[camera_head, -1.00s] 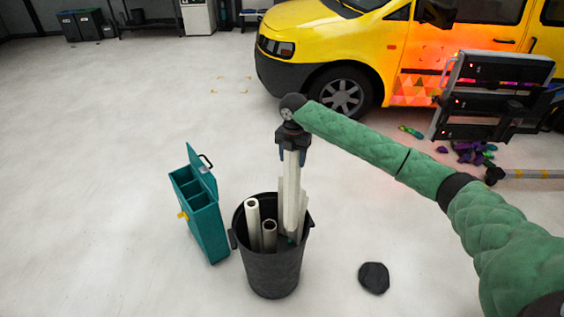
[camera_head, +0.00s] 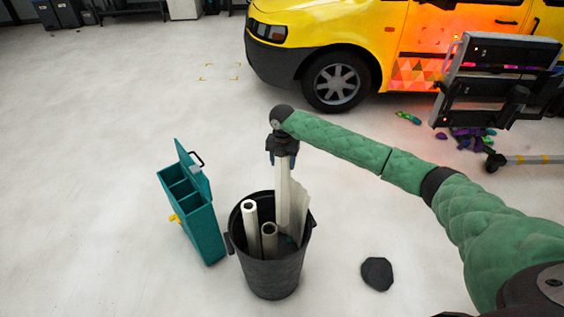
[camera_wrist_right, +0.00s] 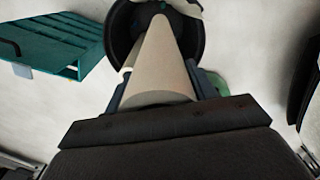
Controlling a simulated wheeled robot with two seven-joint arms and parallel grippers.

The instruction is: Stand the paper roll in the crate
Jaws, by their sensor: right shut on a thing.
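My right gripper (camera_head: 283,163) is shut on a long pale paper roll (camera_head: 283,190) near its top end. The roll hangs about upright, and its lower part reaches down inside the black bin (camera_head: 272,270), where its foot is hidden. In the right wrist view the roll (camera_wrist_right: 162,65) runs away from the fingers into the bin's dark round mouth. The teal crate (camera_head: 205,232), with open compartments and a raised lid or panel, stands on the floor just left of the bin. It also shows in the wrist view (camera_wrist_right: 55,42). My left gripper is out of view.
Two other pale tubes (camera_head: 250,222) and a pale upright sheet (camera_head: 300,212) are in the bin. A dark lump (camera_head: 376,273) lies on the floor to the right. A yellow van (camera_head: 300,60) and a dark cart (camera_head: 500,80) stand behind. Floor left of the crate is clear.

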